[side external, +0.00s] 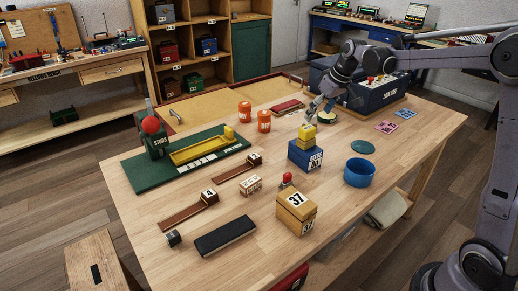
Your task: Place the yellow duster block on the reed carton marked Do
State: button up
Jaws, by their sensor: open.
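The blue carton (306,158) stands right of the table's middle; its small white label seems to end in "DO". The yellow duster block (307,131) sits on top of it, above a wider yellow layer (303,143) that may be a lid or another block. My gripper (311,115) is just above and behind the yellow block, fingers pointing down. It is open. Whether a fingertip touches the block is too small to tell.
A tan carton marked 37 (296,211) with a red knob stands in front. A blue bowl (359,172) and a teal disc (363,147) lie to the right. Orange canisters (264,121) and a green board (180,172) are to the left. The table's right front is clear.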

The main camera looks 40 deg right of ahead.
jog(key=s+a+r+t, duration=0.1)
jog(key=s+a+r, duration=0.3)
jog(key=s+a, duration=0.8)
jog(key=s+a+f, duration=0.2)
jog(key=s, duration=0.3)
jog(key=s+a+f+t, duration=0.1)
jog(key=s+a+f, duration=0.2)
jog(key=s, duration=0.3)
jog(key=shift+s+f+t, duration=0.2)
jog(key=shift+f+t, duration=0.1)
jog(key=shift+f, duration=0.05)
